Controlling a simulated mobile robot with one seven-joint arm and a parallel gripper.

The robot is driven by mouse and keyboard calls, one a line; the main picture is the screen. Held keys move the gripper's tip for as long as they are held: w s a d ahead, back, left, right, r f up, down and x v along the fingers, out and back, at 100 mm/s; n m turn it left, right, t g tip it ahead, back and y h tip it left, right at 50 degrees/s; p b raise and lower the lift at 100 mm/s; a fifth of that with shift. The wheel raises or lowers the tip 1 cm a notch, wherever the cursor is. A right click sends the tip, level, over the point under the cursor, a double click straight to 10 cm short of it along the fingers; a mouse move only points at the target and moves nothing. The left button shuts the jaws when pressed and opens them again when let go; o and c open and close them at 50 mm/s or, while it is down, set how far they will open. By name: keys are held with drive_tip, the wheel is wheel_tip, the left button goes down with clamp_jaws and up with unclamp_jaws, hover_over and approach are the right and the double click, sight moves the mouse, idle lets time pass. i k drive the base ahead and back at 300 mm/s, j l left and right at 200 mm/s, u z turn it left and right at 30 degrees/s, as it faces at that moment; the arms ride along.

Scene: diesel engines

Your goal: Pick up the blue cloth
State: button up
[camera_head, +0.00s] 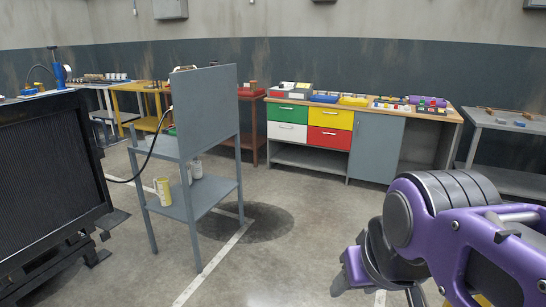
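I cannot make out a blue cloth for certain in the head view. Small blue-grey items (519,123) lie on the grey table at the right, too small to identify. My purple arm fills the lower right. A grey and purple part at its lower end (352,272) may belong to my gripper. Its fingertips cannot be made out, so whether it is open, shut or holding anything does not show. It is above the floor, well apart from the tables.
A grey two-shelf stand (213,198) with a yellow-white can (163,191) stands left of centre. A black radiator-like unit (45,180) fills the left edge. A workbench (375,147) with coloured drawers stands along the back wall. The floor (300,225) in the middle is clear.

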sight(518, 124)
drive_tip(key=i+j+z, duration=0.1)
drive_tip(key=i+z, duration=0.25)
drive_tip(key=i, duration=0.8)
drive_tip(key=i+z, duration=0.25)
drive_tip(key=i, duration=0.3)
drive_tip(key=i+j+z, duration=0.1)
drive_tip(key=i+z, duration=0.15)
drive_tip(key=i, duration=0.3)
drive_tip(key=i+z, duration=0.1)
drive_tip(key=i, duration=0.7)
drive_tip(key=i+z, duration=0.15)
drive_tip(key=i, duration=0.6)
drive_tip(key=i+j+z, duration=0.1)
drive_tip(key=i, duration=0.7)
drive_tip(key=i+z, duration=0.5)
drive_tip(key=z, duration=0.2)
drive_tip(key=i+j+z, duration=0.15)
drive_tip(key=z, duration=0.15)
drive_tip(key=i+l+z, duration=0.15)
drive_tip(key=i+z, duration=0.8)
drive_tip(key=i+l, duration=0.1)
drive_tip(key=i, duration=2.25)
